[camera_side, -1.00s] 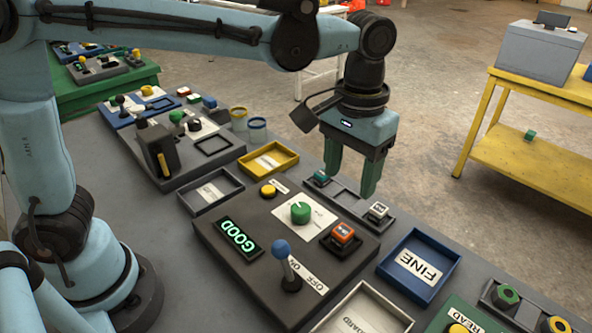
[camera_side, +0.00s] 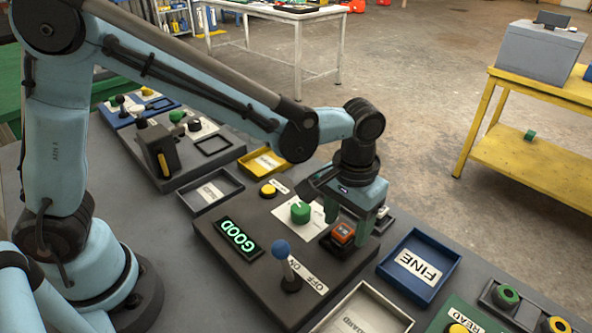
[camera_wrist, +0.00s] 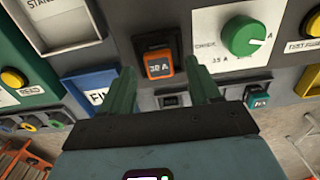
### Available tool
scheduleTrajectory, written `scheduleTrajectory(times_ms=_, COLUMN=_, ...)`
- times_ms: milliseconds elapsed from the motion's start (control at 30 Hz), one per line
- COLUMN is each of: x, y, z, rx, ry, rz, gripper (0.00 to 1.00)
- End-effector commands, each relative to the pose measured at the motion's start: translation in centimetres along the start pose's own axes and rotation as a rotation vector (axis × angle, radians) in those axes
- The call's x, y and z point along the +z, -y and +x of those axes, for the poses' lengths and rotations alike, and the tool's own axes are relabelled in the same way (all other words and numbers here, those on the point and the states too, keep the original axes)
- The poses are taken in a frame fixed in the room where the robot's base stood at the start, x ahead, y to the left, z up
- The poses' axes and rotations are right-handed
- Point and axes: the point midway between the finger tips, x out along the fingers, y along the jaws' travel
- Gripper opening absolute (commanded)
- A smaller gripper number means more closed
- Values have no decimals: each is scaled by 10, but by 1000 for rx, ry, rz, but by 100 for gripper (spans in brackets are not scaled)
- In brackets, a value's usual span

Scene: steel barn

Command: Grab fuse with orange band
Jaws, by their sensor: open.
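The fuse with the orange band (camera_side: 342,235) sits in a dark socket at the right of the dark grey panel (camera_side: 225,272). In the wrist view the fuse (camera_wrist: 159,66) shows a "30 A" label and lies just beyond the fingertips, roughly between them. My gripper (camera_side: 348,226) is open, with its green fingers low over the right part of the panel, around the fuse as seen from the side. In the wrist view the gripper (camera_wrist: 165,82) has its fingers spread and nothing between them. I cannot tell whether a finger touches the fuse.
A green knob (camera_side: 300,212) stands close left of the gripper, and a blue-topped lever (camera_side: 282,250) stands in front. A blue "FINE" tray (camera_side: 388,278) lies to the right. A teal fuse (camera_wrist: 258,98) and a grey fuse (camera_wrist: 171,100) sit in the rack behind.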

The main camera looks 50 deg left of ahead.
Motion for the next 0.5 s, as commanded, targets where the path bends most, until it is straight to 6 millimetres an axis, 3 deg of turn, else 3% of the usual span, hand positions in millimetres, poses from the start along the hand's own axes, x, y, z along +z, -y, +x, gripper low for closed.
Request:
scheduleTrajectory(times_ms=267, x=0, y=0, z=3, rx=0, ry=0, rz=-1, gripper=62)
scheduleTrajectory(times_ms=500, x=0, y=0, z=3, rx=0, ry=0, rz=-1, gripper=26)
